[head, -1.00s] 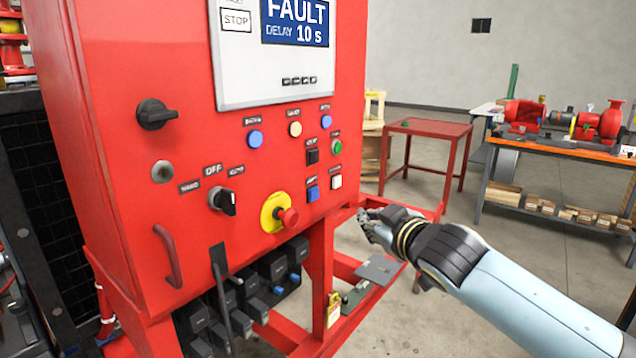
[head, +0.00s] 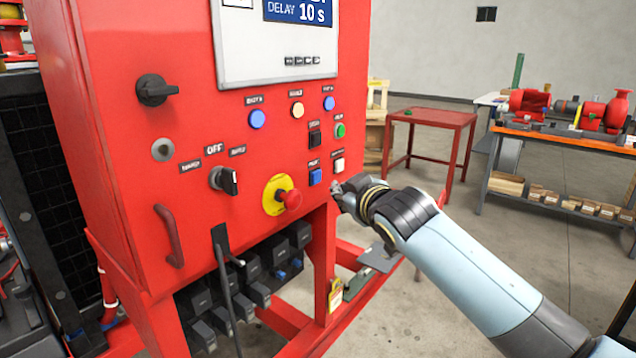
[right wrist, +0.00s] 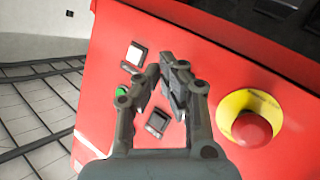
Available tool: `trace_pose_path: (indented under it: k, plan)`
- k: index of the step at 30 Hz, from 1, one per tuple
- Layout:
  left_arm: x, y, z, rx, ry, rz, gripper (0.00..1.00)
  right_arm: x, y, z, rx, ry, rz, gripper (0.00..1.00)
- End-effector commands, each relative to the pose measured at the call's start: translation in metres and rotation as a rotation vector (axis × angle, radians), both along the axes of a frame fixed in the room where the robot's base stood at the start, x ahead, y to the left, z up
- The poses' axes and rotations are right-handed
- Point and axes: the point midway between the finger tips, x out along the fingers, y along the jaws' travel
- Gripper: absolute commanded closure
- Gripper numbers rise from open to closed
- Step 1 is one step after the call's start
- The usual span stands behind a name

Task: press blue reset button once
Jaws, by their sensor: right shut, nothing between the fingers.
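A square blue button (head: 315,177) sits on the front of the red control cabinet (head: 120,90), below a square black button (head: 315,138) and left of a square white button (head: 339,165). Its label is too small to read. My right gripper (head: 336,188) is shut and empty, just right of and slightly below the blue button. In the right wrist view its closed fingers (right wrist: 166,78) point at the panel between the white button (right wrist: 135,54) and the red emergency stop; the blue button is hidden there behind the fingers. Contact cannot be told. My left gripper is out of view.
The red emergency stop (head: 290,199) on its yellow plate juts out left of my gripper. Round blue lamps (head: 257,119) and a green button (head: 340,131) sit higher up. A rotary switch (head: 226,180) is further left.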

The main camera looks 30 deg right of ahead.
Motion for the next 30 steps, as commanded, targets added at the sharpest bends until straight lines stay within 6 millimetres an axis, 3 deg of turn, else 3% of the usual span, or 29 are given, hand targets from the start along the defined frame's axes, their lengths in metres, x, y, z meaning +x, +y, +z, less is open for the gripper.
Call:
trace_pose_path:
  k: [9, 30]
  plan:
    - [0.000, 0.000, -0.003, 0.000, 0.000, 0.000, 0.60, 0.021, 0.008, 0.000, -0.001, 0.000, 0.000, 1.00]
    - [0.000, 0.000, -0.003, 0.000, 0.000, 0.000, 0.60, 0.021, 0.009, 0.000, -0.001, 0.000, 0.000, 1.00]
